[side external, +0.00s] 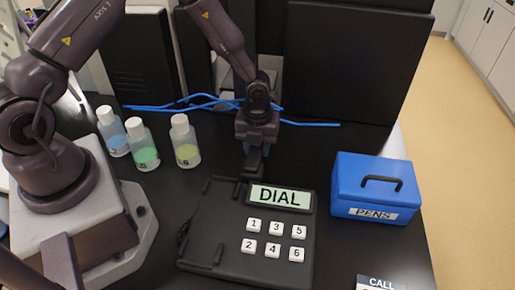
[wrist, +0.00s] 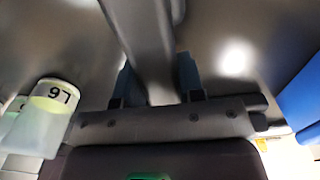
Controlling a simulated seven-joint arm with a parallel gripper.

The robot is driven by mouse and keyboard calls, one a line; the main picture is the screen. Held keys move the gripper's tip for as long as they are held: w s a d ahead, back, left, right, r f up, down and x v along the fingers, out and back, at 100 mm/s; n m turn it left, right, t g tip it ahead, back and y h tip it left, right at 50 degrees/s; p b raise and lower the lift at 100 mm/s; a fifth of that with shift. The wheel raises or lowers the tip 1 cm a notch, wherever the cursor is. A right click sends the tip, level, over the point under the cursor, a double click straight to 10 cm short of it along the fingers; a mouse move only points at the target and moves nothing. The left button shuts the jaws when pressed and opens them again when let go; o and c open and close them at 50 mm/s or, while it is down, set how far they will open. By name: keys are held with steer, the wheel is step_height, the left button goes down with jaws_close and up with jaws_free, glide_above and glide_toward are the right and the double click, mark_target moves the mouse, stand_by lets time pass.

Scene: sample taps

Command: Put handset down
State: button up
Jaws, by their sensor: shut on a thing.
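The dark telephone base (side external: 232,228) lies on the black table in the side view, with a lit DIAL display (side external: 280,197) and white number keys. Its cradle brackets, on the left side, show empty. My gripper (side external: 253,160) is just behind the base's back edge. In the wrist view my gripper (wrist: 158,85) is shut on the dark grey handset (wrist: 145,40), which runs between the fingers to the top edge. In the side view the handset is hard to tell from the dark fingers and table. Whether it touches anything cannot be told.
Three capped bottles (side external: 145,150) stand left of my gripper. Blue cables (side external: 310,123) lie behind it, before dark panels (side external: 350,60). A blue PENS box (side external: 376,190) stands to the right. A CALL sign (side external: 381,283) is at the front right.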

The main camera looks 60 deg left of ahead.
steer(key=shift+f, duration=0.55)
steer(key=shift+f, duration=0.1)
steer(key=o, duration=1)
steer(key=shift+f, duration=0.1)
